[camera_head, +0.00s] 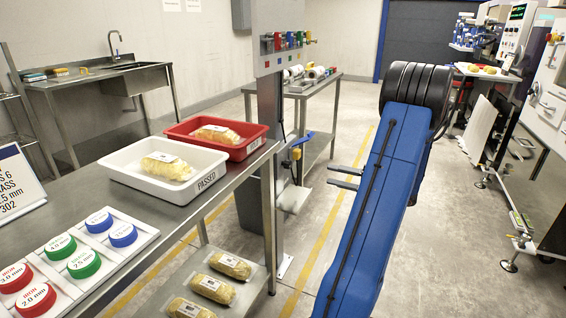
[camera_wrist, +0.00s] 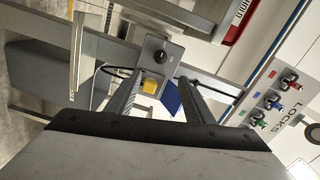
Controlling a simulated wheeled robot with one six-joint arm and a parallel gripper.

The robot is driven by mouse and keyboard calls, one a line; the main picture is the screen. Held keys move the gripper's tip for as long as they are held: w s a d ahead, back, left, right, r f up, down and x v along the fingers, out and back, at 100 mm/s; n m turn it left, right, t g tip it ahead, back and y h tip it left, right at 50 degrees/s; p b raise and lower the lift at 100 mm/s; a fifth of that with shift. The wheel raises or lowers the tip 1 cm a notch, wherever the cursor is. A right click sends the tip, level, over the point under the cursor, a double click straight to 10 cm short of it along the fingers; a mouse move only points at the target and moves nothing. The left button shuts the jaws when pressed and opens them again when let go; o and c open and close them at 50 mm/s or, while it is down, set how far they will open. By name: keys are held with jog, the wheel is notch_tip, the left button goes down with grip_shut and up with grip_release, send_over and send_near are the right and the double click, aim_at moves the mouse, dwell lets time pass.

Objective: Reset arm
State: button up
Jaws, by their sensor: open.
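My gripper (camera_head: 345,178) shows in the head view right of the steel table, with its two fingers apart and nothing between them. My blue arm reaches up from the bottom of that view. In the wrist view my gripper (camera_wrist: 158,92) also shows open and empty.
A white tray marked PASSED (camera_head: 128,170) and a red tray (camera_head: 245,150), each with a bag, stand on the steel table (camera_head: 185,210). A lock board (camera_head: 275,62) stands behind them. Machines line the right side. Floor (camera_head: 440,265) right of my arm is clear.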

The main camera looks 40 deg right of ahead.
jog(key=w+a+r+n+g+y, duration=0.25)
jog(key=a+g, duration=0.25)
jog(key=a, duration=1)
jog(key=w+a+r+n+g+y, duration=0.1)
jog(key=w+a+r+n+g, duration=0.35)
jog(key=a, duration=1.15)
jog(key=s+a+f+g+h, duration=0.2)
jog(key=s+a+g+h, duration=0.25)
jog(key=s+a, duration=0.55)
jog(key=s+a+r+n+t+h, duration=0.1)
jog(key=s+a+n+t+h, duration=0.1)
jog(key=s+a+n+h, duration=0.2)
jog(key=s+a+h, duration=0.1)
jog(key=s+a, duration=0.2)
jog(key=s, duration=0.3)
jog(key=shift+s+r+h, duration=0.2)
jog(key=shift+s+h, duration=0.15)
jog(key=shift+h, duration=0.05)
